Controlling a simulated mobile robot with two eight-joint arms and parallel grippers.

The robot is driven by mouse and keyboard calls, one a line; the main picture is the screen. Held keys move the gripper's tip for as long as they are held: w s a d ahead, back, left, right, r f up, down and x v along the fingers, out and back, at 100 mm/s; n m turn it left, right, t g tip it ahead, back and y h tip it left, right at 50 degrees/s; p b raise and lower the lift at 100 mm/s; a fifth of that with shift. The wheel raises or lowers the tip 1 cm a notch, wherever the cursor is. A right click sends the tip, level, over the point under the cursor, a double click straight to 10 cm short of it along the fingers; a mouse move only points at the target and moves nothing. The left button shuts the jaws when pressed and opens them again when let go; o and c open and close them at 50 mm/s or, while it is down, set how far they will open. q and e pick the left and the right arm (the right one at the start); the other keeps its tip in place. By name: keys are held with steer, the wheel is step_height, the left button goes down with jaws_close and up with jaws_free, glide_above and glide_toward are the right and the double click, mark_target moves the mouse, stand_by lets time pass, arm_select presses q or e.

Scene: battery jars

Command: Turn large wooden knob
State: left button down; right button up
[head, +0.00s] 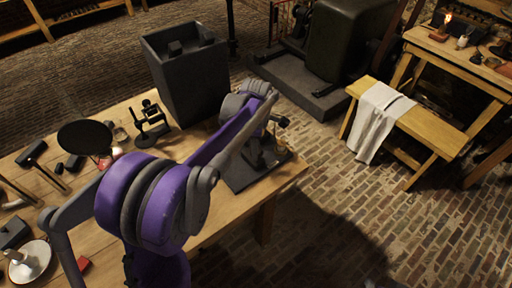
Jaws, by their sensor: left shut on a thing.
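My left arm reaches across the table to a dark apparatus on a flat dark base (240,178) at the table's right end. My left gripper (270,148) is small and partly hidden behind its own arm. It is shut at the apparatus, on what appears to be the large wooden knob (283,148), of which only a small light brown part shows. The knob's turn position cannot be made out. My right gripper is not in view.
A tall dark open box (190,78) stands just behind the arm. A small black stand (151,124), a round black disc (85,137), a hammer (40,160) and a white dish (30,262) are on the wooden table (215,228). A bench with a cloth (380,115) stands apart on the brick floor.

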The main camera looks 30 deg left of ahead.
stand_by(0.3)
arm_select(q)
steer(key=shift+c, duration=1.3)
jaws_free()
step_height(320, 180, up, 11)
steer(key=shift+p, duration=0.4)
steer(key=s+d+f+m+t+p, duration=0.1)
steer(key=s+d+f+m, duration=0.1)
steer(key=s+m, duration=0.5)
steer(key=s+d+f+m+t+p, duration=0.1)
steer(key=s+d+f+m+t, duration=0.1)
steer(key=s+d+m, duration=0.3)
steer(key=s+d+f+m+t+p, duration=0.1)
steer(key=s+d+f+m+t, duration=0.1)
steer(key=s+m, duration=0.6)
steer(key=shift+s+d+f+m, duration=0.45)
steer(key=shift+d+m, duration=0.25)
steer(key=shift+m, duration=0.5)
